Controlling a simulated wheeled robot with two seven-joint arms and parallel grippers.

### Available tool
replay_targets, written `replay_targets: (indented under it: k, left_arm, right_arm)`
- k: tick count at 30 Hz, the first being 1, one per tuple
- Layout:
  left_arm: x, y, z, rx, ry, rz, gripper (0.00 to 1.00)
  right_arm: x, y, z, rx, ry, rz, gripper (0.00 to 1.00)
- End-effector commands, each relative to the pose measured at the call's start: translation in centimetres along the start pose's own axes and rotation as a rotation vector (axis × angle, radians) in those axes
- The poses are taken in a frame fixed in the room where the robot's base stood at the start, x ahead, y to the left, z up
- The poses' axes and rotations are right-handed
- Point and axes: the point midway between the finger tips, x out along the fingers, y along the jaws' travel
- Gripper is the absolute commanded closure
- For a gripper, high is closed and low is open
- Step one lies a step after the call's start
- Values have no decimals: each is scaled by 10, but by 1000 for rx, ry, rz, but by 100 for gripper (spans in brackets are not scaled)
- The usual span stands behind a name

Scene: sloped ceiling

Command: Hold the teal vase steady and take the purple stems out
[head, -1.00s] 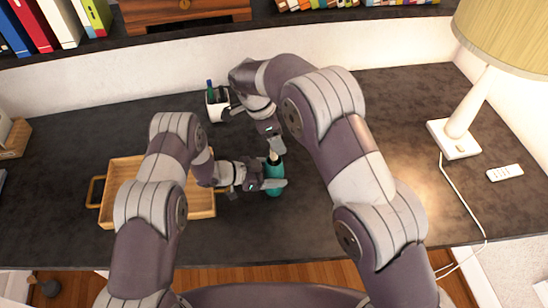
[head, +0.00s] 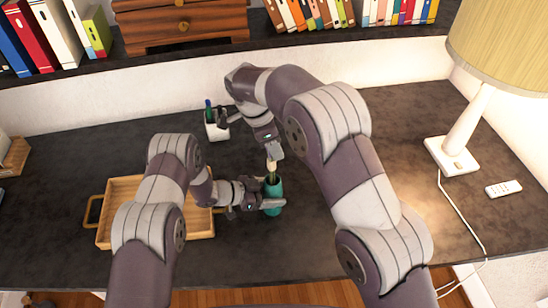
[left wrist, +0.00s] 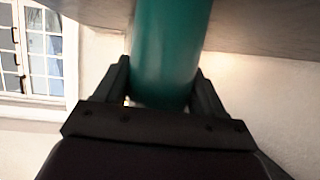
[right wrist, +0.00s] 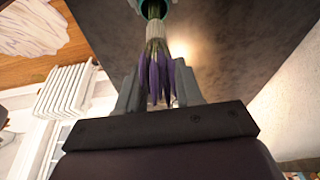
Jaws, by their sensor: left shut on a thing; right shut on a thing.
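The teal vase (head: 273,188) stands on the dark desk, and it fills the upper middle of the left wrist view (left wrist: 168,50). My left gripper (head: 272,203) is shut around the vase's body, one finger on each side. My right gripper (head: 272,153) is above the vase mouth, shut on the purple stems (right wrist: 157,75). In the right wrist view the purple tips lie between the fingers. A pale band wraps the stems below, and their lower ends are in the vase mouth (right wrist: 172,6). In the head view only a short pale length shows between gripper and vase.
A wooden tray (head: 105,226) lies left, partly behind my left arm. A white pen cup (head: 217,131) stands behind the grippers. A lamp (head: 452,157), its cord and a white remote (head: 503,189) are at the right. A shelf with books (head: 310,14) runs along the back.

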Motion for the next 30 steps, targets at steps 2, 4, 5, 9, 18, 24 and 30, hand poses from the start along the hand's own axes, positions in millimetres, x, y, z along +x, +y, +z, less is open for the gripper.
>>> replay_targets:
  k: [2,4,5,9,18,24,30]
  left_arm:
    - [0,0,0,0,-1,0,70]
    - [0,0,0,0,-1,0,70]
    - [0,0,0,0,-1,0,70]
    - [0,0,0,0,-1,0,70]
    - [0,0,0,0,-1,0,70]
    - [0,0,0,0,-1,0,70]
    - [0,0,0,0,0,0,1]
  right_arm:
    - [-28,-1,-8,2,-3,-6,100]
    - [-51,-1,-15,2,-3,-5,100]
    - [-60,-1,-18,2,-3,-5,100]
    - [-99,-1,-30,2,-2,-4,100]
    - [-132,0,-41,0,0,1,100]
    - [-132,0,-41,0,0,1,100]
    - [-132,0,-41,0,0,1,100]
